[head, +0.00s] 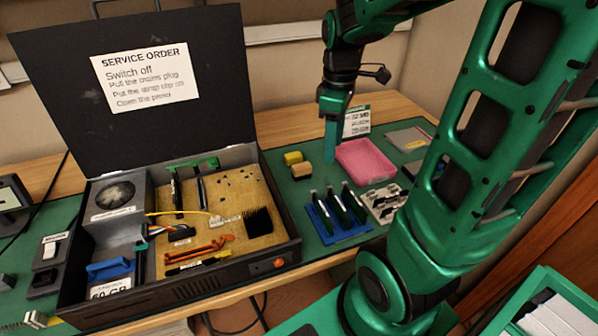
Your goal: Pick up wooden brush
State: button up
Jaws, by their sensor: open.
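A small tan block (300,170), which looks like the wooden brush, lies on the green mat right of the open case. It is too small to make out bristles. A yellow block (292,157) sits just behind it. My gripper (330,155) points down over the mat, to the right of the tan block and beside the pink tray. It is open and appears empty. Its fingers are seen nearly edge-on, so the gap between them is hidden, and its height above the mat is hard to tell.
The open case (282,252) with its raised lid (60,100) fills the left. A pink tray (367,162), a blue rack of upright boards (338,235) and a grey holder (383,200) stand close by. A small sign (357,121) stands behind.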

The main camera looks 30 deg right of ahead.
aim_at(302, 166)
jog(key=w+a+f+n, duration=0.1)
jog(key=w+n, duration=0.1)
jog(key=w, duration=0.1)
jog(key=w+a+f+n, duration=0.1)
jog(key=w+n, duration=0.2)
jog(key=w+a+f+n, duration=0.1)
jog(key=w+n, duration=0.2)
jog(key=shift+w+f, duration=0.15)
jog(key=shift+f, duration=0.05)
notch_tip(302, 166, down, 10)
jog(key=shift+d+f, duration=0.1)
jog(key=c, duration=1.1)
